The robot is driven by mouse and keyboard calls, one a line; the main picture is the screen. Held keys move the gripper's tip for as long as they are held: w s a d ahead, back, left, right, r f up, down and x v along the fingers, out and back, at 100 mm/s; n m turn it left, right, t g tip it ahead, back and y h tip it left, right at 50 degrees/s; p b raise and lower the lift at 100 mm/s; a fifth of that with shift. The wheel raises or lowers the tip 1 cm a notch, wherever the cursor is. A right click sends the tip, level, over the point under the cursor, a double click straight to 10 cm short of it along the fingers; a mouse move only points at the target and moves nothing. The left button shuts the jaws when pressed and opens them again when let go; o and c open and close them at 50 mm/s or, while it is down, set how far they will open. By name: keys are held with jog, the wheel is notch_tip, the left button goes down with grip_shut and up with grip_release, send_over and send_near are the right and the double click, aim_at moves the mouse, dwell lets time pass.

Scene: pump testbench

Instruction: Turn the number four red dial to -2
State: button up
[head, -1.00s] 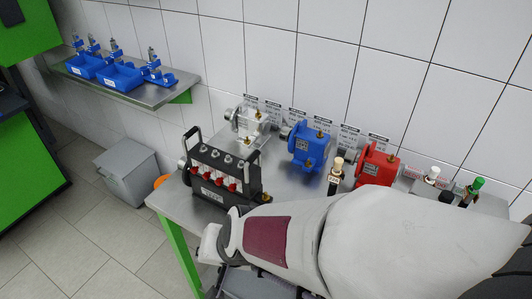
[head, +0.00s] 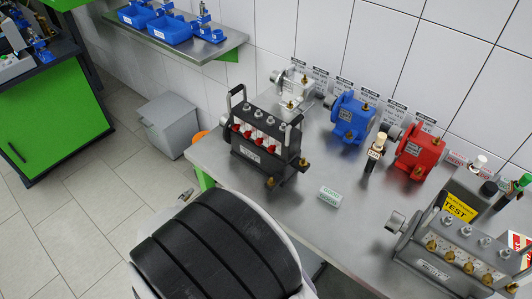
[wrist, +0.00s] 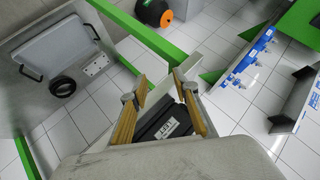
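A black-framed unit (head: 262,150) with two upright handles stands at the left end of the steel bench in the head view. It has a row of several small red dials (head: 247,132) on clear blocks. Their numbers and settings are too small to read, so I cannot tell which is number four. My gripper (wrist: 159,105) shows in the wrist view, its two tan-padded fingers spread apart with nothing between the tips. The wrist view shows floor and bench legs beyond it, not the red dials. In the head view my arm fills the lower middle and the gripper is not clearly visible.
The bench also bears a blue pump (head: 351,118), a red pump (head: 418,150), a small label block (head: 330,196) and a second valve unit (head: 455,258) at right. A grey bin (head: 168,124) stands on the floor. A wall shelf (head: 205,47) holds blue trays.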

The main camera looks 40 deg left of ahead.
jog(key=t, duration=0.1)
jog(key=m+t+h, duration=0.7)
jog(key=m+t, duration=0.2)
jog(key=m, duration=0.2)
send_near(269, 151)
jog(key=shift+w+d, duration=0.15)
jog(key=shift+w, duration=0.05)
jog(key=shift+w, duration=3.9)
grip_shut()
